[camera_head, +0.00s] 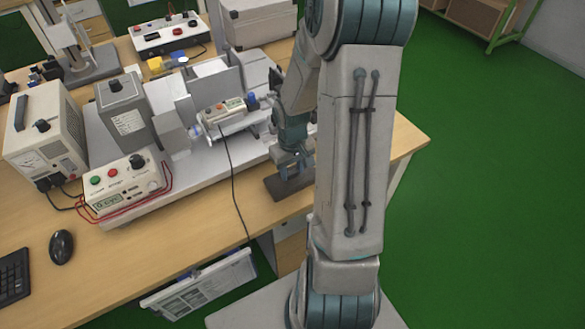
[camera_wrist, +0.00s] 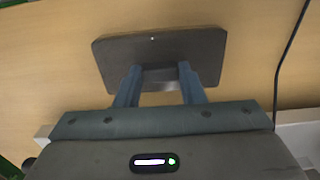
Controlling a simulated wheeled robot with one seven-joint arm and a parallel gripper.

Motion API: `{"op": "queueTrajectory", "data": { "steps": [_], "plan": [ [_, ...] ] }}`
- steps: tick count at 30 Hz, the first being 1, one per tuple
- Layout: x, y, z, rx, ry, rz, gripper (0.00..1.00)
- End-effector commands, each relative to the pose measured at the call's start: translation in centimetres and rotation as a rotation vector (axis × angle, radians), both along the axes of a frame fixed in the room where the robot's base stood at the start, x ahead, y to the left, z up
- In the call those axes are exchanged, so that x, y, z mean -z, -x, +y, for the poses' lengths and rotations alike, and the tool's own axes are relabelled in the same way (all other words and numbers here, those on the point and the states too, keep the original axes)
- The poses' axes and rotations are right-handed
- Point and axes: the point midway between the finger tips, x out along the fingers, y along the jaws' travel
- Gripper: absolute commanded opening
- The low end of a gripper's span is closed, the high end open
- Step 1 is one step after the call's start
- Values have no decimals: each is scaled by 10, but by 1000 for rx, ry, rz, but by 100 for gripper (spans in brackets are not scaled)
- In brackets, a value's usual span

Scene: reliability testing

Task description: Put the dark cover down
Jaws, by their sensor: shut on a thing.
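The dark cover (camera_head: 285,187) is a flat, dark grey-brown rectangular plate with rounded corners. In the head view it is at the front edge of the wooden table, partly hidden by my arm. My gripper (camera_head: 297,160) is just above it, pointing down. In the wrist view my gripper (camera_wrist: 158,75) has both fingers on a raised part in the middle of the dark cover (camera_wrist: 160,50). The cover looks level and lies over the bare table top. I cannot tell whether it touches the table or hangs slightly above it.
A test rig on a grey base (camera_head: 150,205) stands left of the cover. A black cable (camera_head: 232,175) runs down beside it. A control box (camera_head: 125,183), a mouse (camera_head: 61,247) and a keyboard (camera_head: 12,277) are further left. Bare table (camera_head: 407,140) shows at the right.

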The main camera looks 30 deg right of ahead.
Motion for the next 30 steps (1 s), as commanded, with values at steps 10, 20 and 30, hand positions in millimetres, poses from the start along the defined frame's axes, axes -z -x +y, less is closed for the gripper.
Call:
{"op": "queueTrajectory", "data": {
  "steps": [10,20,30],
  "plan": [
    [3,0,0,0,0,0,57],
    [-7,-1,-1,1,2,-3,57],
    [-74,-1,-1,2,4,-6,57]
  ]
}}
